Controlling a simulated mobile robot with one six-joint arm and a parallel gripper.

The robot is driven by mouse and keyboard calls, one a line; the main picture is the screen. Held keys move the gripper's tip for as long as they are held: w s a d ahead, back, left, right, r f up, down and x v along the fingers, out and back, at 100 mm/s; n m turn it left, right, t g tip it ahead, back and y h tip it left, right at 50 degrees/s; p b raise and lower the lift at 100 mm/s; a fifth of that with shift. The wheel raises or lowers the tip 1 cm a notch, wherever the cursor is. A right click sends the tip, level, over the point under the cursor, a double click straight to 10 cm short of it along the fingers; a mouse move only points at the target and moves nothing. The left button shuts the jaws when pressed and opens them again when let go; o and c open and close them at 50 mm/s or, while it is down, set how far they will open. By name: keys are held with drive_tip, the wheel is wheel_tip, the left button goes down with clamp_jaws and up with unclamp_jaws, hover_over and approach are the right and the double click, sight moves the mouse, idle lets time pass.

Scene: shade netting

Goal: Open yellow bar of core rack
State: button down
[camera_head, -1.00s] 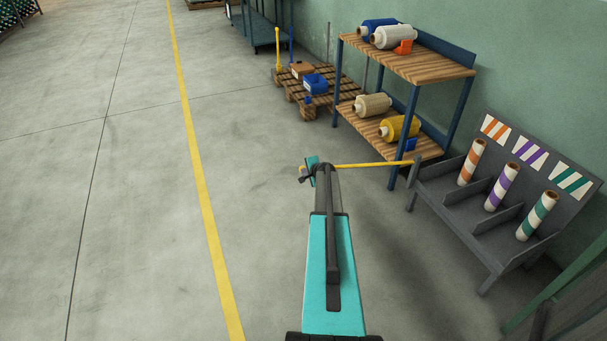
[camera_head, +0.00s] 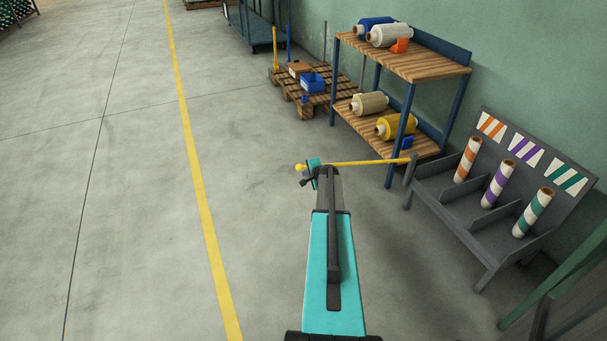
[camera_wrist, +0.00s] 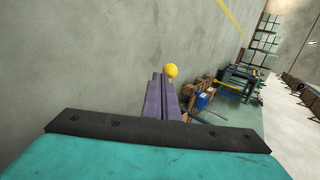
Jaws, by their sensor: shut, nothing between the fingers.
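The core rack (camera_head: 455,215) is a grey sloped stand at the right, holding three striped rolls. Its yellow bar (camera_head: 365,163) extends left from the rack's left post, out over the floor and clear of the rack's front. A yellow ball (camera_head: 299,168) is at the bar's free end. My gripper (camera_head: 304,183) is beside that end, partly hidden by my arm. In the wrist view my gripper (camera_wrist: 163,78) has its fingers together and empty. The yellow ball (camera_wrist: 171,70) shows just beyond the fingertips; I cannot tell whether they touch.
A shelf unit (camera_head: 405,65) with film rolls stands behind the rack. A wooden pallet (camera_head: 312,95) with a blue bin (camera_head: 312,82) is to its left. A green post (camera_head: 555,280) is at the lower right. The floor (camera_head: 140,190) at left is open.

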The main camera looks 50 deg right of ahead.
drive_tip(key=v, duration=0.6)
drive_tip(key=shift+a+r, duration=0.2)
drive_tip(key=shift+a, duration=0.25)
